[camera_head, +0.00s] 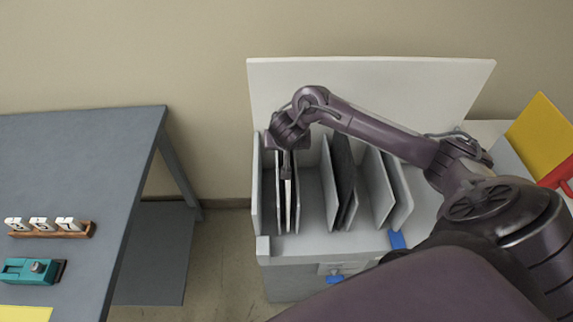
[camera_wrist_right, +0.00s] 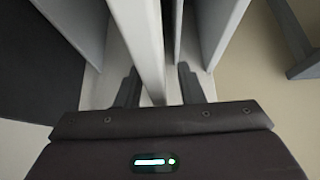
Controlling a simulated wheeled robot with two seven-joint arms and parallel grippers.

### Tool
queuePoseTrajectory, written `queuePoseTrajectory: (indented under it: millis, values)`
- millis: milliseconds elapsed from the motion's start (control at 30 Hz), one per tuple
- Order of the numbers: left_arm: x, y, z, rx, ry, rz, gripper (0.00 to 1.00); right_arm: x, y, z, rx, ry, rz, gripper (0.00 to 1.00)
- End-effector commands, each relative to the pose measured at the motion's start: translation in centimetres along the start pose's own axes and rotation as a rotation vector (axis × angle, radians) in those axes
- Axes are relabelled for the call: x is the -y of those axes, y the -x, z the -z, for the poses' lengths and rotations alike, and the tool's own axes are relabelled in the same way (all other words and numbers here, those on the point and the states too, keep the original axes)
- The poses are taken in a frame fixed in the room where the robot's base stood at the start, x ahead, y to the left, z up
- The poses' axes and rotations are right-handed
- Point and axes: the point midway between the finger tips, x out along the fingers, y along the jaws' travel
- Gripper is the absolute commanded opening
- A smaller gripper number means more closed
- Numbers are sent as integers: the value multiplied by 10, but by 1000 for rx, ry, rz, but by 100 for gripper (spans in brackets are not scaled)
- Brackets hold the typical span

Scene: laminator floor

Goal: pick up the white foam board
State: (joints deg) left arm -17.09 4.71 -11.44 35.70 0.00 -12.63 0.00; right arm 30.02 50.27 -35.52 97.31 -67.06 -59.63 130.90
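The white foam board (camera_wrist_right: 145,45) appears to be the bright upright panel between my right fingers in the wrist view. In the head view, thin upright boards (camera_head: 296,200) stand in the left part of the grey rack (camera_head: 312,221), partly hidden by my right gripper (camera_head: 288,168). My right gripper points down over them from above. In the wrist view, the fingers of the right gripper (camera_wrist_right: 160,88) straddle the board, apart, with a visible gap on the right side. I cannot tell whether the left finger touches it. My left gripper is not in view.
Dark boards (camera_head: 344,170) and pale boards (camera_head: 379,188) stand upright farther right in the rack. A white back panel (camera_head: 400,95) rises behind it. A yellow panel (camera_head: 540,132) is at right.

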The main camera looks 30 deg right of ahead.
Motion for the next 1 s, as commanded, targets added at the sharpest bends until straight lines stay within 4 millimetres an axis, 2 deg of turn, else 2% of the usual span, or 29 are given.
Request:
queuePoseTrajectory:
  millis: [100,367,833,1000]
  values:
    - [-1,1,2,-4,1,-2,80,0,1,0,0,0,0,33]
    - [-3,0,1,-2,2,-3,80,0,1,0,0,-1,1,0]
    - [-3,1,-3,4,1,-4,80,1,2,1,0,-1,1,0]
    - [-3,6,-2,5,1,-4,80,1,11,7,-1,-3,3,0]
